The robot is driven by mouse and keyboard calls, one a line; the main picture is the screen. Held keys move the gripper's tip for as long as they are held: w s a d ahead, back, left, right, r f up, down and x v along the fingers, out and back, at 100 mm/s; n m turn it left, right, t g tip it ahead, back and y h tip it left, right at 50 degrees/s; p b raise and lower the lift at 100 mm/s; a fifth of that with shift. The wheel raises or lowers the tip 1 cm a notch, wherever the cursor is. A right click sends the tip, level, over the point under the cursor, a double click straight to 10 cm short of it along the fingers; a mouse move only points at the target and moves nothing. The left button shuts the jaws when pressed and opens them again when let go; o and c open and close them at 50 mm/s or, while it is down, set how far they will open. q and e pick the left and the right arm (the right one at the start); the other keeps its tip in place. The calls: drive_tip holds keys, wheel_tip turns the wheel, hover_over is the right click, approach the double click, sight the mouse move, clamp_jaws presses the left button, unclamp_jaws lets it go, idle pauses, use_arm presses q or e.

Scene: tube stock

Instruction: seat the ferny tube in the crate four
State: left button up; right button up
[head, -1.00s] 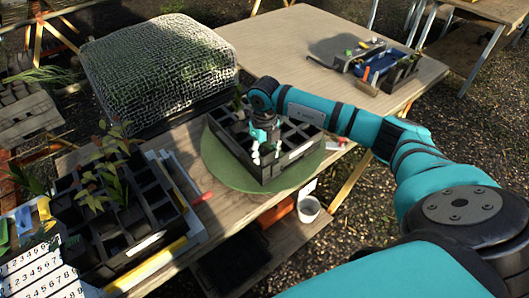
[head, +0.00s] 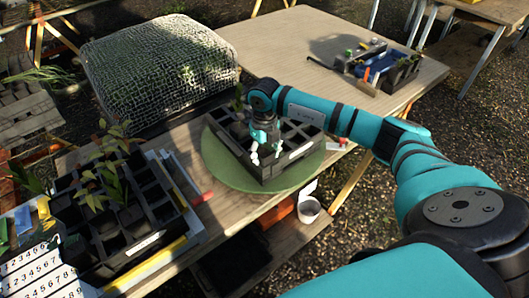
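A black divided crate (head: 291,157) with a white label stands on a round green mat (head: 225,175) on the table. I cannot read its number. My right gripper (head: 264,157) points down over this crate's near part, its pale fingertips low at the cells. I cannot tell whether it is open or holds anything. A small green plant (head: 237,98) shows at the crate's back corner. Another black crate (head: 146,243) at the left holds several leafy seedlings (head: 108,175). I cannot tell which plant is the ferny tube. My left gripper is not in view.
A mesh-covered block (head: 155,75) stands behind the left crate. A blue tray with tools (head: 372,60) lies at the far right of the table (head: 290,45). A number sheet (head: 38,270) is at lower left. A white bucket (head: 308,209) stands below the table edge.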

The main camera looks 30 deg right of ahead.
drive_tip(key=shift+o, duration=1)
drive_tip(key=shift+s+f, duration=0.2)
drive_tip(key=shift+f, duration=0.35)
drive_tip(key=shift+r, duration=0.25)
wheel_tip(320, 180, up, 12)
drive_tip(key=shift+w, duration=0.15)
